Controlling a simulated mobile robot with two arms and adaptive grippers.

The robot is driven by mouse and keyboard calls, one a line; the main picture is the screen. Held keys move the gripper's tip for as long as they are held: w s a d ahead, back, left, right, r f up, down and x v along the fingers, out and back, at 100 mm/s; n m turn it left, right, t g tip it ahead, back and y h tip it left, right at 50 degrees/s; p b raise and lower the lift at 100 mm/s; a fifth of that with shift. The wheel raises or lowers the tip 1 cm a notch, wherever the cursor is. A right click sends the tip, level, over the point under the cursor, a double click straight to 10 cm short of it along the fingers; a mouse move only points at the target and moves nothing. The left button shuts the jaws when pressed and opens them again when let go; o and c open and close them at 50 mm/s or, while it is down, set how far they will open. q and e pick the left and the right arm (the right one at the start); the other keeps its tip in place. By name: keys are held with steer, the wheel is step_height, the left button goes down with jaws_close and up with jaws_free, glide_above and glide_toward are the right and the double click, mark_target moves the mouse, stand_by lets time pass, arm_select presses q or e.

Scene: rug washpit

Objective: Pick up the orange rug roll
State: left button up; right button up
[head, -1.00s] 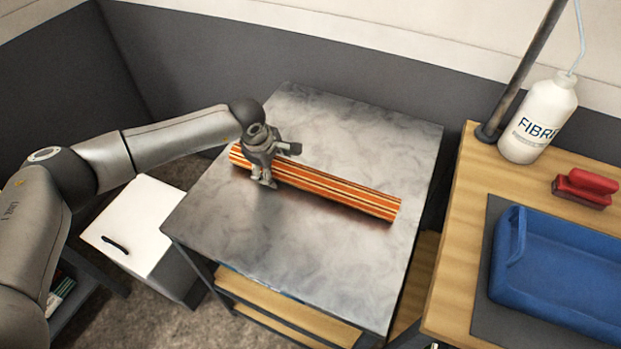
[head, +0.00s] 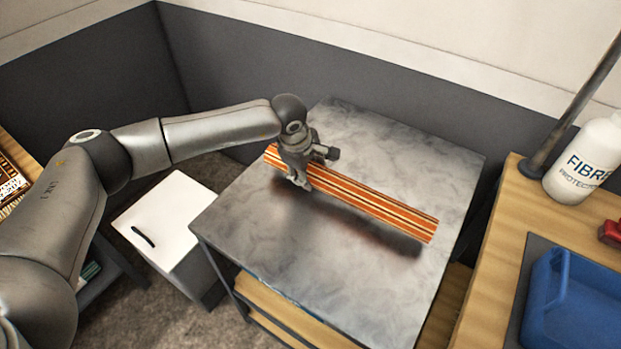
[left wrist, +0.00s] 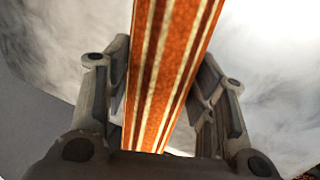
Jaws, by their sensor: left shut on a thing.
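The orange rug roll (head: 375,203) has cream and dark stripes. In the head view it is held above the grey metal table (head: 370,285), with a shadow under it apart from the roll. My left gripper (head: 300,183) is shut on the roll near its left end. In the left wrist view the roll (left wrist: 168,70) runs between the two fingers of the left gripper (left wrist: 165,100). My right gripper is not in view.
A wooden bench (head: 482,290) stands at the right with a blue tray (head: 575,300), a white bottle (head: 585,165) and a red object (head: 612,233). A white cabinet (head: 165,215) stands left of the table. Grey walls close off the back.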

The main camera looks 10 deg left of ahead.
arm_select(q)
steer(key=s+r, duration=0.1)
steer(key=r, duration=0.1)
steer(key=s+r, duration=0.1)
steer(key=s, duration=0.1)
steer(key=s+d+r+b, duration=0.1)
steer(key=r, duration=0.1)
steer(key=shift+s+r, duration=0.15)
steer(key=shift+r, duration=0.15)
steer(key=s+d+r+b, duration=0.2)
steer(key=s+r, duration=0.3)
steer(key=s, duration=0.4)
steer(key=s+a+m+g+h, duration=0.2)
steer(key=s+a+m+g, duration=0.1)
steer(key=s+a+m, duration=0.4)
steer(key=shift+a+r+m, duration=0.15)
steer(key=shift+a+m, duration=1.55)
steer(key=shift+m, duration=1.6)
steer(key=shift+w, duration=0.15)
